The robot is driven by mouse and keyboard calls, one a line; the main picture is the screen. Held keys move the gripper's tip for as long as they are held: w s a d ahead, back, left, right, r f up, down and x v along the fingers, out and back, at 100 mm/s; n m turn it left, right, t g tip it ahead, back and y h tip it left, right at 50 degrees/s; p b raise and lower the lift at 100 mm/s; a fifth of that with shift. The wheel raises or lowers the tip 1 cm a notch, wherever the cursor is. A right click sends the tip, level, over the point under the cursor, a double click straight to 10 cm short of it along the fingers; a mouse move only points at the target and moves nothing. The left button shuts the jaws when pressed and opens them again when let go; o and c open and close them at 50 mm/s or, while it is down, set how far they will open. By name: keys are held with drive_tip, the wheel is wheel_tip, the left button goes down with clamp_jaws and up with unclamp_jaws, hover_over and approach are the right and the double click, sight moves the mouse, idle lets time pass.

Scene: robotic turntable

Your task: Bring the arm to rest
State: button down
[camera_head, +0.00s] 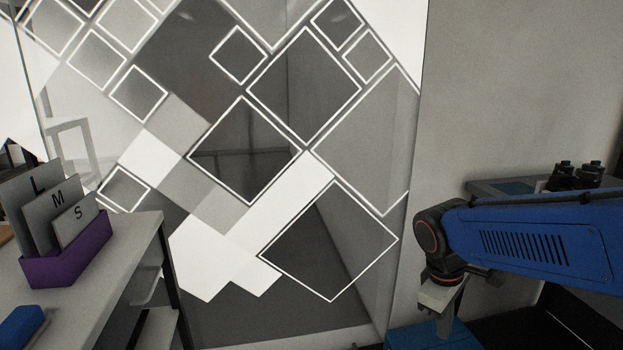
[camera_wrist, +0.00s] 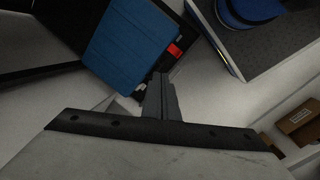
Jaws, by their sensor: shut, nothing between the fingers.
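My blue arm reaches in from the right edge of the head view, and its dark wrist joint bends downward. Below that joint hangs my gripper (camera_wrist: 157,90), with its grey body in front of a blue surface at the lower right. In the wrist view the two dark fingers lie together, shut with nothing between them. The fingertips are near a blue panel (camera_wrist: 128,42) with a small red part (camera_wrist: 174,50) beside it; I cannot tell how far apart they are.
A grey table (camera_head: 95,285) at left carries a purple holder (camera_head: 68,258) with plates marked L, M and S, and a blue object (camera_head: 20,327). A patterned glass partition (camera_head: 225,200) stands behind. Brown boxes (camera_wrist: 300,120) show at right in the wrist view.

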drive_tip(key=s+d+r+m+t+y, duration=0.1)
drive_tip(key=s+r+m+t+y, duration=0.1)
drive_tip(key=s+m, duration=0.6)
drive_tip(key=shift+s+r+t, duration=0.55)
drive_tip(key=shift+s+t, duration=0.55)
drive_tip(key=shift+s, duration=0.35)
drive_tip(key=shift+w, duration=0.1)
